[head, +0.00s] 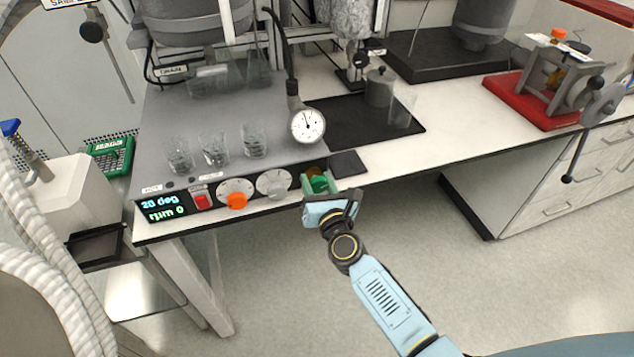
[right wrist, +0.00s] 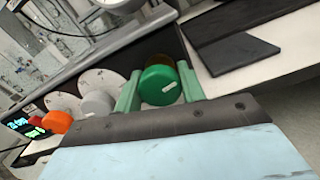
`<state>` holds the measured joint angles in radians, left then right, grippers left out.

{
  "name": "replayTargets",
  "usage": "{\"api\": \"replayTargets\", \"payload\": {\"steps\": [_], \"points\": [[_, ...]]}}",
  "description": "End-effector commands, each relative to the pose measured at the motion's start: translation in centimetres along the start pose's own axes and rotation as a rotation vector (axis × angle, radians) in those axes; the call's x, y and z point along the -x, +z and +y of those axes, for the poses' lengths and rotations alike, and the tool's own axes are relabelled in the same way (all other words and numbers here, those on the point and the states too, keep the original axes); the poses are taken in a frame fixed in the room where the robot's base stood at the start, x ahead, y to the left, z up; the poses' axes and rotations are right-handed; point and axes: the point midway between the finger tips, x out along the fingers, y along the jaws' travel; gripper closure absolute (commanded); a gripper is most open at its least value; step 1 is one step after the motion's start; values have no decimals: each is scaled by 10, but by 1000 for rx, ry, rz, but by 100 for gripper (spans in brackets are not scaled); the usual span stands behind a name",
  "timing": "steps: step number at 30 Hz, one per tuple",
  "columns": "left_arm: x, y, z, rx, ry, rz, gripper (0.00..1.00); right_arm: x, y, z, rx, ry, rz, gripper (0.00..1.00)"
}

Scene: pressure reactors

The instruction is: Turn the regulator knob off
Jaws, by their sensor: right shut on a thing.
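A green knob (head: 319,182) sits at the right end of the front panel of a grey reactor base (head: 225,130). In the right wrist view the green knob (right wrist: 160,86) has a white mark on its face, running slantwise. My right gripper (head: 318,185) reaches the panel from the front, with its pale green fingers on either side of the knob, and is shut on it. An orange knob (head: 236,200) and a grey knob (head: 273,184), each on a white dial, are left of it. My left gripper is not in view.
A display (head: 162,207) reads 20 deg and rpm 0, beside a red switch (head: 202,201). Glass beakers (head: 213,149) and a pressure gauge (head: 307,126) stand above the panel. A dark pad (head: 349,163) lies right of the gripper. The floor in front is clear.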

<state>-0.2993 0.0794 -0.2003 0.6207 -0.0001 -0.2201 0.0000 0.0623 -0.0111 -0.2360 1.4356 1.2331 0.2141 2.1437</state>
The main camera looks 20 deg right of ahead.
Motion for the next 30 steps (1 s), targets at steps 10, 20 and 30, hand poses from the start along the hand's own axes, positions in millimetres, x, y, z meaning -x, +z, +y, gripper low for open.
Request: {"api": "replayTargets", "payload": {"steps": [10, 20, 30], "points": [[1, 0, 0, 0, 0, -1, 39, 0, 0, 0, 267, -1, 1, 83], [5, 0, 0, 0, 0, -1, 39, 0, 0, -1, 582, -1, 3, 83], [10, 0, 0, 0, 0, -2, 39, 0, 0, -1, 906, -1, 2, 83]]}}
